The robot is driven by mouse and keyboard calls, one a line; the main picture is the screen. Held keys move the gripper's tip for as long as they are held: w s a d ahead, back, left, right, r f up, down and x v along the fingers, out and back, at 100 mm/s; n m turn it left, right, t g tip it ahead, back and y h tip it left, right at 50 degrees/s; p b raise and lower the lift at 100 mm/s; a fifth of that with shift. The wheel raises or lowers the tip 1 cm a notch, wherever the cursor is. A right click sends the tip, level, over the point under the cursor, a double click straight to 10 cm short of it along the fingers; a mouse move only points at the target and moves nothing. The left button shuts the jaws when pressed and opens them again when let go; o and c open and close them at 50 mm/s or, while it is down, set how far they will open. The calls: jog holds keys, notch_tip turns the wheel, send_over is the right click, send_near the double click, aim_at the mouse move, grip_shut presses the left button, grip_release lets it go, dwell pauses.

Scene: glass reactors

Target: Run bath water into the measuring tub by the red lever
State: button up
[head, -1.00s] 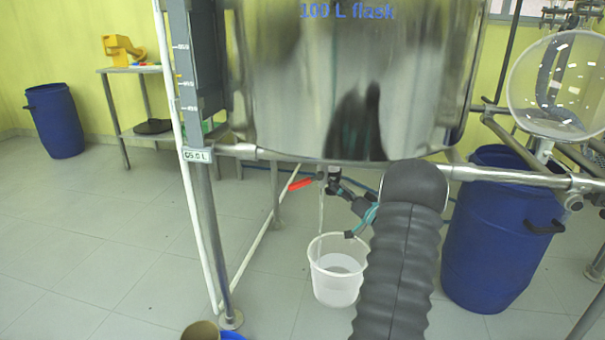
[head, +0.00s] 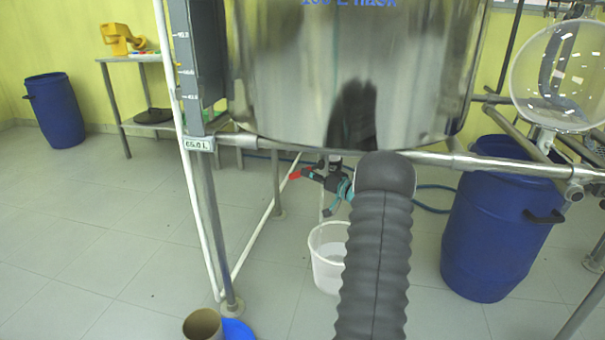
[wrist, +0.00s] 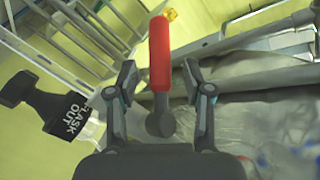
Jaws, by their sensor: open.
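The red lever (head: 297,174) points left from the valve under the steel vessel (head: 345,80). In the wrist view the red lever (wrist: 159,52) stands between the two open fingers of my gripper (wrist: 160,75). A gap shows on both sides of the lever, so the fingers do not grip it. In the head view my gripper (head: 333,186) is beside the valve, partly hidden by my arm. The white translucent tub (head: 322,262) is on the floor below the valve, its right side hidden by my arm. A thin pale vertical line shows between valve and tub; I cannot tell if it is pipe or water.
A steel frame rail (head: 500,165) runs below the vessel. A blue barrel (head: 500,225) stands at the right. A brown cup (head: 203,325) is at the front. Floor at the left is clear.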

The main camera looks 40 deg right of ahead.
jog(key=shift+x, duration=1.95)
jog(key=shift+c, duration=0.3)
jog(key=shift+s, duration=0.1)
grip_shut()
